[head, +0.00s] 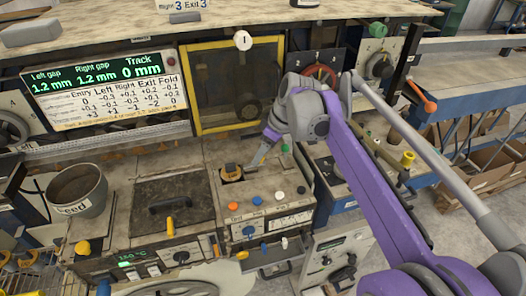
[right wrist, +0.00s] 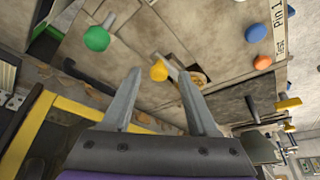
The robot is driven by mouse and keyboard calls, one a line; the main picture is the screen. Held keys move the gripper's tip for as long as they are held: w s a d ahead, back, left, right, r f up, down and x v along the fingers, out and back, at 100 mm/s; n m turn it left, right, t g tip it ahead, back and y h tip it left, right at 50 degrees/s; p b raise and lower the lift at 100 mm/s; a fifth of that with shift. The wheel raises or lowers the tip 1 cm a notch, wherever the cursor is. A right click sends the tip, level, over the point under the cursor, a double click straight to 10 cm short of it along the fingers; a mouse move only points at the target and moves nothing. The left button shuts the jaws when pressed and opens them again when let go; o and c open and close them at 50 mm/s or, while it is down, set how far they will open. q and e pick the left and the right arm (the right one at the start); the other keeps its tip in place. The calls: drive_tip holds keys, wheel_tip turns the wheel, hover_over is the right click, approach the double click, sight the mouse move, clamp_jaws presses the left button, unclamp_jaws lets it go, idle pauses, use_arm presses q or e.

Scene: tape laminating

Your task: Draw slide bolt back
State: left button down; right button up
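In the right wrist view a yellow knob (right wrist: 158,71) on a short metal rod, which looks like the slide bolt's handle, sits on the worn panel. It appears between the tips of my right gripper (right wrist: 160,74), whose two fingers are wide apart with nothing held. I cannot tell how far the tips are from the knob. In the head view my right gripper (head: 258,160) reaches down over the machine top, beside a recess with a yellow part (head: 231,171). The gripper hides part of the panel there. My left gripper is not in view.
A green knob (right wrist: 97,38) and blue knob (right wrist: 257,32) stand up from the panel. A yellow-framed window (head: 232,85) rises behind my right gripper. A black-handled lid (head: 172,206) and a grey feed pot (head: 77,190) lie to the left.

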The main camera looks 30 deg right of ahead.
drive_tip(key=v, duration=1.1)
drive_tip(key=shift+p, duration=0.3)
drive_tip(key=shift+f, duration=0.15)
